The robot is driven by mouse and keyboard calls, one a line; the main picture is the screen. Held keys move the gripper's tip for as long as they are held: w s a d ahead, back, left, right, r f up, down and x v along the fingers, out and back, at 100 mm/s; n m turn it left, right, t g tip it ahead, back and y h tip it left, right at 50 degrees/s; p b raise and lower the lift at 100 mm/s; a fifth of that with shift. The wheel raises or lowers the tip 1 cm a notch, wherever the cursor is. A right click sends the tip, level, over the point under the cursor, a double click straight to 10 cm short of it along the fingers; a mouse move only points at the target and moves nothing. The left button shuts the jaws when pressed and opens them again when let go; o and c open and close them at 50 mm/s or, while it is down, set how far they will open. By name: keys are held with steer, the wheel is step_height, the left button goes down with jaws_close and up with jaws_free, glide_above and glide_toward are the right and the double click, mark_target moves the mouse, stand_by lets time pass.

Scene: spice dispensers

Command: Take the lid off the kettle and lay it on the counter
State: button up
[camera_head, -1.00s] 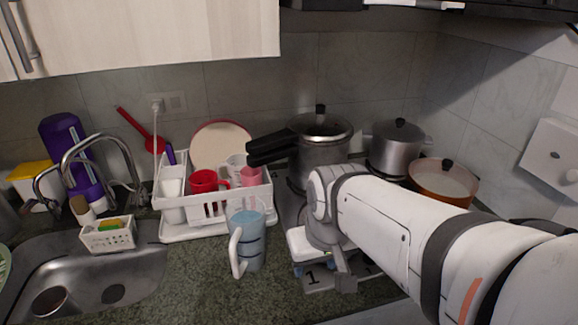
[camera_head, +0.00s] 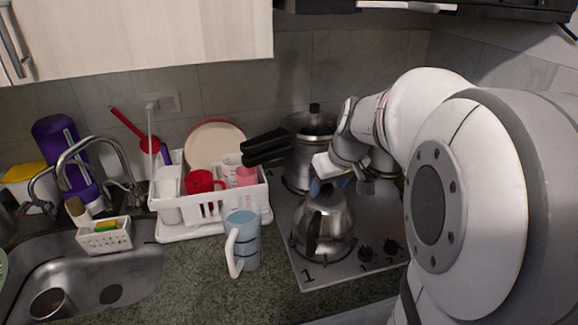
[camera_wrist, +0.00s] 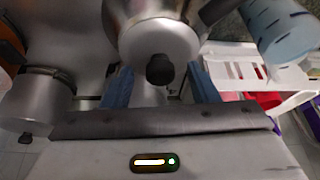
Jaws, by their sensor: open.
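The silver kettle (camera_head: 322,230) stands on the front left burner of the stove, with its dark handle at the side. Its lid top is mostly hidden behind my gripper in the head view. In the wrist view, a rounded silver lid (camera_wrist: 158,38) with a black knob (camera_wrist: 160,69) shows at the top middle. My gripper (camera_head: 337,186) is open and empty, just above the kettle. In the wrist view its blue fingers (camera_wrist: 160,78) appear either side of the knob; I cannot tell their height over it. The counter (camera_head: 205,285) is left of the stove.
A blue mug (camera_head: 243,240) stands on the counter left of the kettle, by the white dish rack (camera_head: 215,228). A pressure cooker (camera_head: 300,170) stands behind the kettle. The sink (camera_head: 120,265) is far left. Counter in front of the mug is clear.

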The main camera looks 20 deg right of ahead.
steer(key=shift+w+f, duration=0.15)
steer(key=shift+f, duration=0.25)
steer(key=c, duration=1.1)
